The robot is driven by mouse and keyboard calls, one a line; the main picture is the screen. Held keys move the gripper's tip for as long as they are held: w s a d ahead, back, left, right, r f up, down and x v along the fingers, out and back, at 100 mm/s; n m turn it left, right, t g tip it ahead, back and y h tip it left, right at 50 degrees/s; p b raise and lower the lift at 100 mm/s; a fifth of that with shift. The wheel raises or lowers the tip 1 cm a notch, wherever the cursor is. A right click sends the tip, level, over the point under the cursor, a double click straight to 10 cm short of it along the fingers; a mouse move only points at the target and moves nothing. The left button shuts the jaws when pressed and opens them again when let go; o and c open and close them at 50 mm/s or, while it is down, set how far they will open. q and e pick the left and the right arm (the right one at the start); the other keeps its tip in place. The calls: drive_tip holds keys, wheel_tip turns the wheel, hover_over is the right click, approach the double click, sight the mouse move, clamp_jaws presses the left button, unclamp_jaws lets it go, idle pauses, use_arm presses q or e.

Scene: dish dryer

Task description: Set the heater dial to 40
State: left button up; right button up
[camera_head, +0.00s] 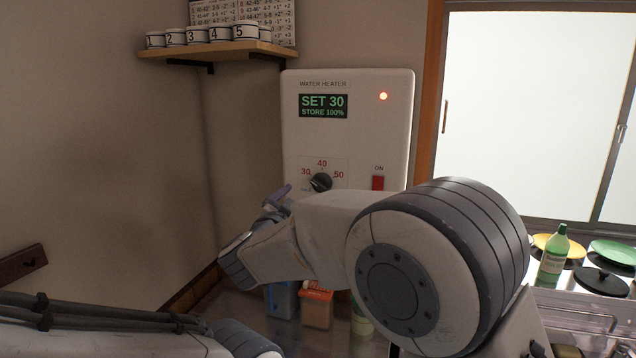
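The white water heater (361,133) hangs on the back wall. Its green display (323,106) reads SET 30 and STORE 100%. The black dial (321,182) is on its lower left part, with red marks 30, 40 and 50 around it; the exact pointer direction is too small to tell. My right arm reaches across in front of the heater's lower edge. My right gripper (277,198) is just left of the dial and apart from it in the picture; its finger gap is not clear. My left arm crosses the bottom left corner, with its gripper out of view.
A red switch (378,183) marked ON and a lit orange lamp (383,96) are on the heater. A wooden shelf (222,50) with several numbered cups is above left. A green bottle (554,254) and plates stand at right. Containers (316,308) sit below my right arm.

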sight(319, 186)
drive_tip(key=p+x, duration=0.1)
drive_tip(key=x, duration=0.2)
drive_tip(key=p+x, duration=0.1)
drive_tip(key=x, duration=0.2)
drive_tip(key=p+x, duration=0.1)
drive_tip(key=x, duration=0.2)
drive_tip(key=shift+s+d+r+p, duration=0.1)
drive_tip(key=shift+d+r+p, duration=0.05)
drive_tip(key=shift+d+p, duration=0.2)
drive_tip(key=shift+x, duration=0.8)
drive_tip(key=shift+a, duration=0.1)
